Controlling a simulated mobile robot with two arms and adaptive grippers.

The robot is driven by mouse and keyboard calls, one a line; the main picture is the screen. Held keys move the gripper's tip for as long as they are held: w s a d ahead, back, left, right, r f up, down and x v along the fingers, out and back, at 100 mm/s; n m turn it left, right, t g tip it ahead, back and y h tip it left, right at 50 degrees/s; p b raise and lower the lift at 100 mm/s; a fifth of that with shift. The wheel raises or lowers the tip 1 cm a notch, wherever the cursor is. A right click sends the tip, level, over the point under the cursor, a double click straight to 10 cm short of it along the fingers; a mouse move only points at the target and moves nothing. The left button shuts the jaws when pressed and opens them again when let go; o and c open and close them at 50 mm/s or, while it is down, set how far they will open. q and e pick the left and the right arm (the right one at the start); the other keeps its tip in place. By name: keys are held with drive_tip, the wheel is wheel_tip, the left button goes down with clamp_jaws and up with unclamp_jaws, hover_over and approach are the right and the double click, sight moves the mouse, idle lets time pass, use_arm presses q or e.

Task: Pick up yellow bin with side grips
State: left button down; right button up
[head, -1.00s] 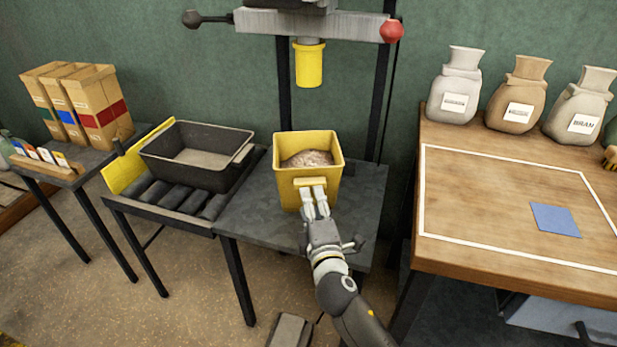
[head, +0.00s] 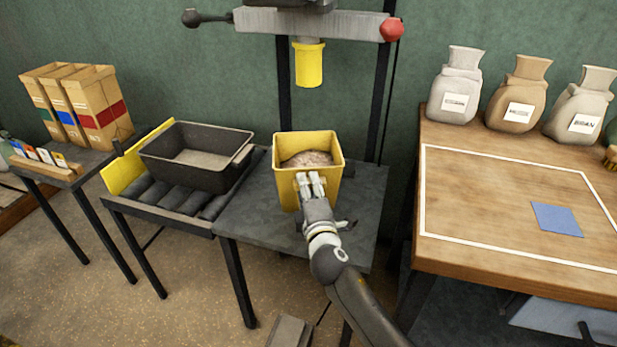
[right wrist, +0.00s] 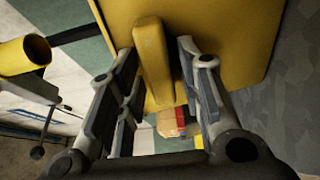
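The yellow bin (head: 322,190) stands upright on a dark table, with pale grain (head: 307,159) inside. My right gripper (head: 310,182) is at the bin's near side, in front of its grip. In the right wrist view, the bin's wall (right wrist: 225,40) fills the top right and its bar-like grip (right wrist: 153,65) lies between the two fingers of my right gripper (right wrist: 154,60). Narrow gaps show on both sides of the grip, so the fingers are open around it. The fingers hide part of the grip in the head view. My left gripper is not in view.
A black tub (head: 197,155) sits on a roller stand left of the bin. A yellow spout (head: 308,65) hangs above and behind the bin. A wooden table (head: 480,255) with sacks and a blue card (head: 556,219) stands at right. Cartons (head: 105,105) stand far left.

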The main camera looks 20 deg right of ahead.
clamp_jaws()
drive_tip(key=shift+w+r, duration=0.1)
drive_tip(key=shift+r, duration=0.2)
